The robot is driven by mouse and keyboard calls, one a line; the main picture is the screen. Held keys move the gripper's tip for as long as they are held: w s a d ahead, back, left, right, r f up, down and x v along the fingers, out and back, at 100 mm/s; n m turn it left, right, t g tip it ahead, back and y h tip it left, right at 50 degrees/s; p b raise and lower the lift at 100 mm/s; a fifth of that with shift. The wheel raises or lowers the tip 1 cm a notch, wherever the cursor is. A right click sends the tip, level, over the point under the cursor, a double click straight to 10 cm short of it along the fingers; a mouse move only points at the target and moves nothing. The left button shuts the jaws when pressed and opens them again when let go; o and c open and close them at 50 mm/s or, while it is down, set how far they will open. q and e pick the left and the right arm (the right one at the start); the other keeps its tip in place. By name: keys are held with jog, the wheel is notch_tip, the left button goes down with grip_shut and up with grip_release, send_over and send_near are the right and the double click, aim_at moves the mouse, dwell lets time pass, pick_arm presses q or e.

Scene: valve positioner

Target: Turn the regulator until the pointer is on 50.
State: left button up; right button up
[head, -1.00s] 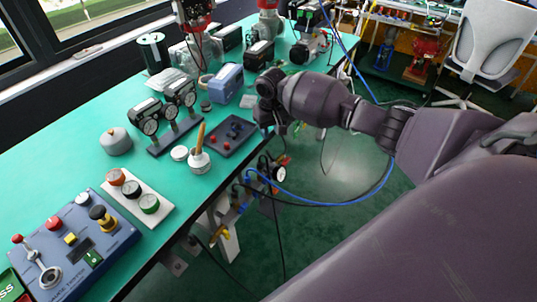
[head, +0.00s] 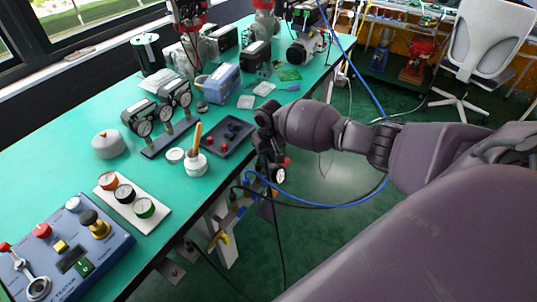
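A small round gauge with a white dial (head: 278,175) hangs off the table's front side, among blue and black hoses. A bit of red shows just above it, partly behind my gripper; I take this to be the regulator. The pointer and numbers are too small to read. My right gripper (head: 268,153) points down beside the table edge, just above and left of the dial. Its dark fingers blend with the dark fittings, so I cannot tell whether they are open or touch the regulator. My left gripper is not in view.
On the green table (head: 60,165) stand a dark tray (head: 237,144), a white pot with a brush (head: 195,163), three gauges on a bar (head: 161,135) and a blue control box (head: 70,262). A blue hose (head: 330,202) loops below my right arm. A chair (head: 487,45) stands at the back right.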

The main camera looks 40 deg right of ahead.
grip_shut()
